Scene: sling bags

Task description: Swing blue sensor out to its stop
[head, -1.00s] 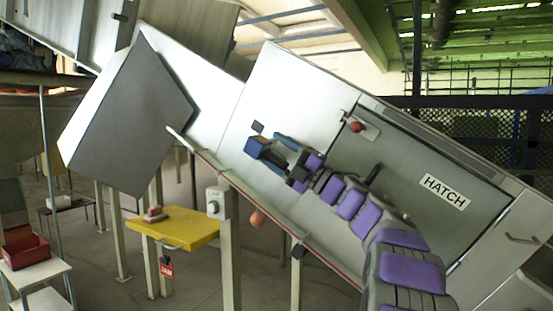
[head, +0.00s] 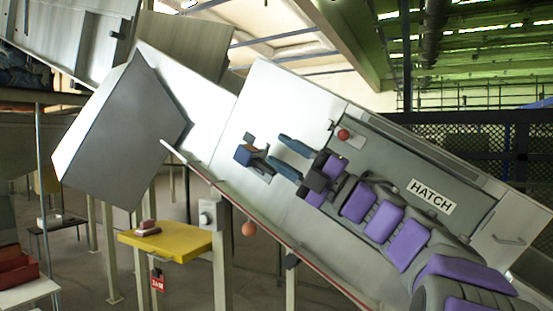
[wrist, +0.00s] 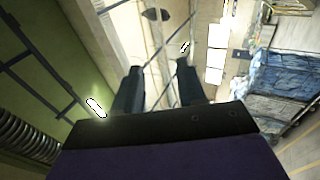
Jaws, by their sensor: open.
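The blue sensor (head: 243,154) is a small blue block on a dark bracket, on the sloping pale panel left of the hatch. My gripper (head: 277,149) is to its right, with its two blue-grey fingers apart and pointing left toward it. A small gap shows between the fingertips and the sensor's bracket, and nothing is between the fingers. In the wrist view, my gripper (wrist: 158,75) also shows two separated dark fingers with only the ceiling and background beyond. The sensor cannot be made out there.
The hatch (head: 400,185) has a red knob (head: 344,134) near its upper left corner. A large grey box (head: 125,130) juts out at left. Below are a yellow shelf (head: 165,240) with a reddish block, a grey switch box (head: 208,214) and an orange ball (head: 249,229).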

